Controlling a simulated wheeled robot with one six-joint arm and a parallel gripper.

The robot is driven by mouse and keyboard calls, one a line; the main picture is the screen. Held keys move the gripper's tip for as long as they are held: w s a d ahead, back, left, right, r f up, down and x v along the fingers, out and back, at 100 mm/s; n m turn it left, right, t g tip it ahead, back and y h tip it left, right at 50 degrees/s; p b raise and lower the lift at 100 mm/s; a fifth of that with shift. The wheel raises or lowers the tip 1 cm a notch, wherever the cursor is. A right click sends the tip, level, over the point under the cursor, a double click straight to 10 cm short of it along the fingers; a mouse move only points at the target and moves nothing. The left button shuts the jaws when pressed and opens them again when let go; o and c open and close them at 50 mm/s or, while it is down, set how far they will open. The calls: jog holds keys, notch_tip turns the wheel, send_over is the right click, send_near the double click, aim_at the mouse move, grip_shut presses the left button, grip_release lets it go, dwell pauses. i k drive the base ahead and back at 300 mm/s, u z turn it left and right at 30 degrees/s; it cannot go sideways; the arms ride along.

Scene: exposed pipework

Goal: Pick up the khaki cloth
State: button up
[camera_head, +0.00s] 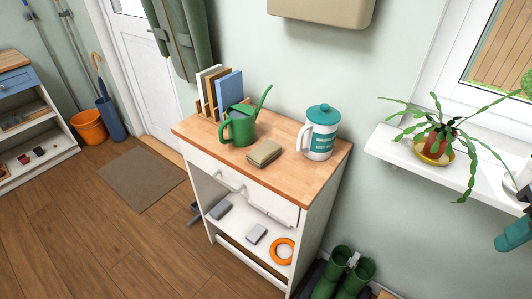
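The khaki cloth (264,153) is a small folded stack lying flat on the wooden top of a white cabinet (195,133). It lies near the front edge, in front of and to the right of a green watering can (239,128). A white canister with a teal lid (320,132) stands to its right, apart from it. The cloth is fully visible and nothing lies on it.
A rack of upright books or boards (220,90) stands at the cabinet's back left. A wall-mounted box (322,10) hangs above. A plant (438,140) sits on the windowsill at right. Green boots (343,272) stand beside the cabinet. Floor at front left is clear.

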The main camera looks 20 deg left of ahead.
aim_at(260, 156)
jog(key=k, duration=1.2)
jog(key=u, duration=1.15)
jog(key=i, duration=1.25)
jog(key=z, duration=0.5)
jog(key=i, duration=0.5)
jog(key=z, duration=0.6)
